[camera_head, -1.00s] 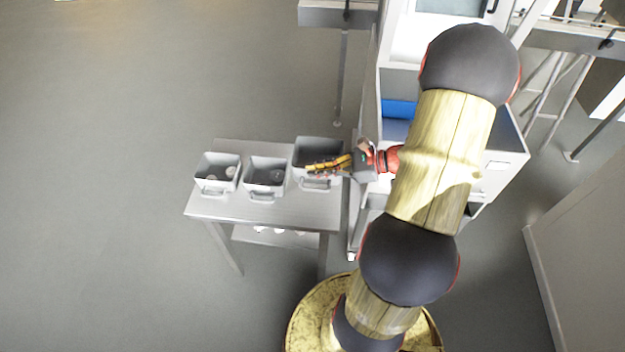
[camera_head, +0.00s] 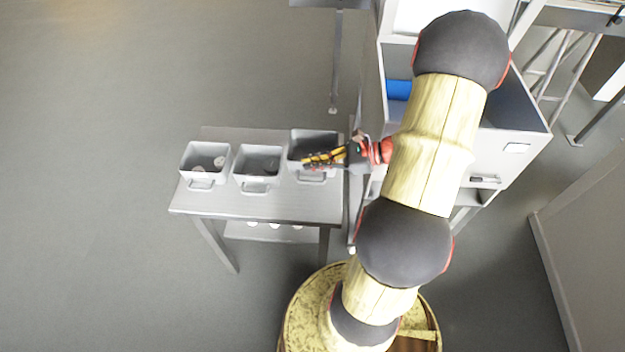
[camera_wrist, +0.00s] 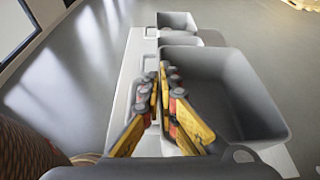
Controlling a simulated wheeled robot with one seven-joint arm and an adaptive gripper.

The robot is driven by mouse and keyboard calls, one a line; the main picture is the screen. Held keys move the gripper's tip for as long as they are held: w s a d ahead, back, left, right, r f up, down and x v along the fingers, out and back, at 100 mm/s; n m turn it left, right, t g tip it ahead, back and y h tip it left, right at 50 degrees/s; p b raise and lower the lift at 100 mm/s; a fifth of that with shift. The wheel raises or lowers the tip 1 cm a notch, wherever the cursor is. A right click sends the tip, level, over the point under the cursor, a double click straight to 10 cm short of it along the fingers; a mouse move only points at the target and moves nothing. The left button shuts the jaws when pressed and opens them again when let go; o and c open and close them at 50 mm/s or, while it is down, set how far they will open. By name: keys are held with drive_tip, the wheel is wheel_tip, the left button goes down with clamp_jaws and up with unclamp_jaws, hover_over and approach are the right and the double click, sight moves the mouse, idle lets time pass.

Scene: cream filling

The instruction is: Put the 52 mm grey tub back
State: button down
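Three grey tubs stand in a row on a grey table (camera_head: 222,207): a left tub (camera_head: 187,175), a middle tub (camera_head: 240,181) and a right tub (camera_head: 296,143). I cannot tell which is the 52 mm one. My gripper (camera_head: 306,160) reaches in from the right, across the front part of the right tub. In the wrist view my yellow and black fingers (camera_wrist: 164,76) lie by the left wall of the nearest tub (camera_wrist: 250,95), overlapping it. Their tips are close together, and contact with the wall is unclear.
The left tub holds small round pieces. A white cabinet (camera_head: 500,152) with an open-topped section stands right of the table, with a blue item (camera_head: 398,89) in it. A lower shelf (camera_head: 250,232) under the table carries several small white things. The floor at left is clear.

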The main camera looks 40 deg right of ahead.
wheel_tip(320, 180, down, 8)
drive_tip(key=b, duration=0.2)
drive_tip(key=shift+f+b, duration=0.1)
drive_tip(key=shift+b, duration=0.25)
drive_tip(key=c, duration=2.3)
unclamp_jaws()
drive_tip(key=shift+f, duration=0.1)
drive_tip(key=shift+o, duration=1.2)
